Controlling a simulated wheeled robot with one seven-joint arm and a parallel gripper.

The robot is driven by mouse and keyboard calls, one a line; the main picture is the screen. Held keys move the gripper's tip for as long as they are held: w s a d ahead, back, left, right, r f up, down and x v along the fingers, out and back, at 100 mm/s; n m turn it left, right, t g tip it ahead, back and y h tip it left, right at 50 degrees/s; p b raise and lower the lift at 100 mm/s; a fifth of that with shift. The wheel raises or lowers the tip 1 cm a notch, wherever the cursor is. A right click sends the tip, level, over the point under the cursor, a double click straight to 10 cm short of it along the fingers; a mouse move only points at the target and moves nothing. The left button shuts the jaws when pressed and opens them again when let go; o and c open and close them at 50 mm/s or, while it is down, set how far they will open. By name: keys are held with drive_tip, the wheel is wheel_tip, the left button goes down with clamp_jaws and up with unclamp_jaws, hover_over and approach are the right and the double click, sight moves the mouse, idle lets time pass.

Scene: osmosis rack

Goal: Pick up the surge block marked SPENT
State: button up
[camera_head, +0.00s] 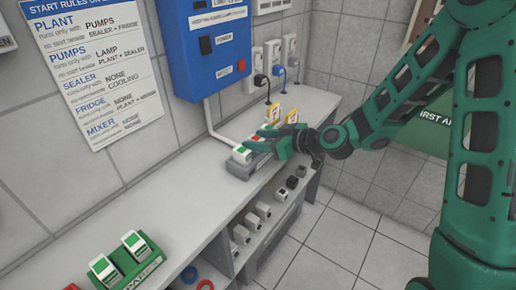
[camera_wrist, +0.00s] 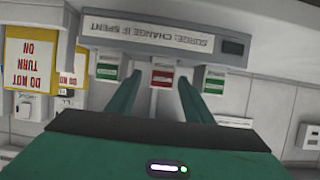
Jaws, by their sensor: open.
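In the wrist view, which is upside down, a grey strip (camera_wrist: 165,35) bears the label "SURGE: CHANGE IF SPENT". Three small white blocks sit in a row along it. The middle surge block (camera_wrist: 162,75) has a red face; its lettering is too small to read. The blocks on either side, one (camera_wrist: 107,68) and the other (camera_wrist: 214,80), have green faces. My gripper (camera_wrist: 160,82) is open, its green fingers pointing at the strip with the red-faced block between their tips; contact cannot be told. In the head view my gripper (camera_head: 289,141) is over the strip (camera_head: 240,170) and hides part of it.
A green tray (camera_head: 135,283) with two green-and-white blocks stands at the front of the counter. Yellow tags, one reading "DO NOT TURN ON" (camera_wrist: 30,50), hang beside the strip. A blue box (camera_head: 215,45) is on the wall. The counter between tray and strip is clear.

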drive_tip(key=shift+x, duration=2.4)
clamp_jaws()
